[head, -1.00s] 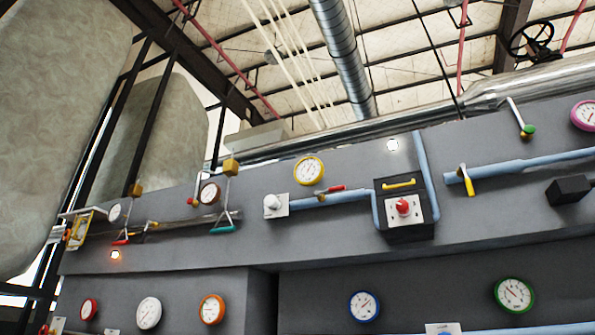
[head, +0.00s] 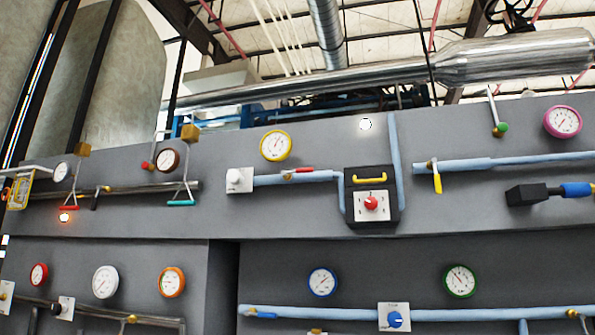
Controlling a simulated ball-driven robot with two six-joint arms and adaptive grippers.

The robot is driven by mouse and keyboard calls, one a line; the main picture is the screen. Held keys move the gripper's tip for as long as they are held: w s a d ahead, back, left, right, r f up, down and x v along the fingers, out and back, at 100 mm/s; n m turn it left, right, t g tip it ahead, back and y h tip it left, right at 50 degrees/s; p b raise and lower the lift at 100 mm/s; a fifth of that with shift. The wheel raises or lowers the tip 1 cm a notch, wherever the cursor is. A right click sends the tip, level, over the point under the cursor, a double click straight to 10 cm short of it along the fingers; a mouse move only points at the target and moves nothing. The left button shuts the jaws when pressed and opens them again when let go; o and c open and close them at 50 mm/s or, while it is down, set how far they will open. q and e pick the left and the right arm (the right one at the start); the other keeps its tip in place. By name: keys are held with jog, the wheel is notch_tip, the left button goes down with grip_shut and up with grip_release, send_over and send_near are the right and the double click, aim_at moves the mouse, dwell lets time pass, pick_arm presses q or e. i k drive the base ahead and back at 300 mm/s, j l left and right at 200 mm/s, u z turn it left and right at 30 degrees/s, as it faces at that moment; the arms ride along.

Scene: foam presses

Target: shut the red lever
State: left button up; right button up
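A small lever with a red handle (head: 304,170) sits on a brass valve on a light blue pipe (head: 268,180), right of a white knob plate. Its handle lies roughly along the pipe. Farther left, a red T-shaped handle (head: 70,208) hangs near a glowing orange lamp, and a red-ended lever (head: 147,165) is beside a brown-rimmed gauge. I cannot tell from the view alone which of these is the task's red lever. Neither of my grippers shows in the head view.
A grey panel (head: 270,220) carries several gauges, pipes and valves. Right of the red-handled valve is a black box (head: 356,218) with a red knob and yellow handle. A yellow lever (head: 437,183) hangs farther right. A black block (head: 525,195) sticks out at the right.

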aim_at(299, 171)
jog(key=i+l+z, duration=0.1)
jog(key=i+z, duration=0.15)
jog(key=i, duration=0.7)
jog(key=i+z, duration=0.25)
jog(key=i, duration=0.7)
